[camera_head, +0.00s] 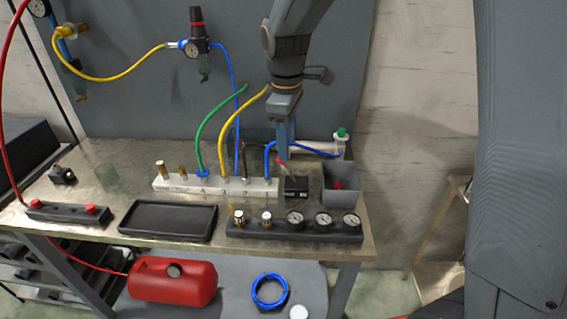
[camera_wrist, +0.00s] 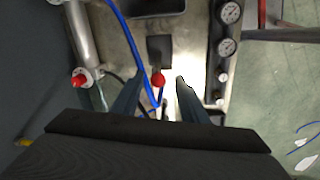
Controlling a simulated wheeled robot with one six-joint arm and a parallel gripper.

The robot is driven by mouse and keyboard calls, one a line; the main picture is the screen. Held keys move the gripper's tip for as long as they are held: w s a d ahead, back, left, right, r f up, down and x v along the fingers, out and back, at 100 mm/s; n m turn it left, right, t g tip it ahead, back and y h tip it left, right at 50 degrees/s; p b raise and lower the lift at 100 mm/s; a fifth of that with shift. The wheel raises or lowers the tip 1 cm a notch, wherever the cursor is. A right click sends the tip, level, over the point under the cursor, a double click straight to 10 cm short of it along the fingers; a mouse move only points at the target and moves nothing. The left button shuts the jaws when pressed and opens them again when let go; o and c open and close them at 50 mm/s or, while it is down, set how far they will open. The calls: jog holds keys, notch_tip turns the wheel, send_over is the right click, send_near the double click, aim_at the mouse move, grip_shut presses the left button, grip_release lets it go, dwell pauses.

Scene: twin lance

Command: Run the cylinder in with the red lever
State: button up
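The red lever knob (camera_wrist: 158,80) sits on a black valve block (camera_wrist: 159,50), which also shows in the head view (camera_head: 297,188). My gripper (camera_wrist: 160,84) is open above it, its two dark fingers apart on either side of the knob in the picture. No contact with the knob can be seen. In the head view my gripper (camera_head: 284,155) points straight down near the knob, which is partly hidden. The silver cylinder (camera_head: 312,147) lies behind the block, with a green-topped fitting (camera_head: 341,134) at its right. The wrist view shows the cylinder (camera_wrist: 82,35) with a red-capped end piece.
A grey bin (camera_head: 341,198) with something red inside stands right of the block. A dark gauge strip (camera_head: 285,235) runs along the front. A white manifold (camera_head: 190,185) with coloured hoses is on the left. A black tray (camera_head: 168,220) lies in front of it. Blue hose passes close by.

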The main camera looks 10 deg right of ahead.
aim_at(285, 164)
jog(key=shift+w+a+n, duration=0.25)
jog(key=shift+a+n, duration=0.05)
jog(key=shift+f, duration=0.45)
jog(key=f, duration=0.2)
jog(key=f+p, duration=0.1)
jog(key=f, duration=0.1)
jog(key=f+p, duration=0.1)
jog(key=f, duration=0.1)
jog(key=shift+w+d+f, duration=0.1)
jog(key=shift+w+f, duration=0.15)
jog(key=shift+f, duration=0.05)
grip_shut()
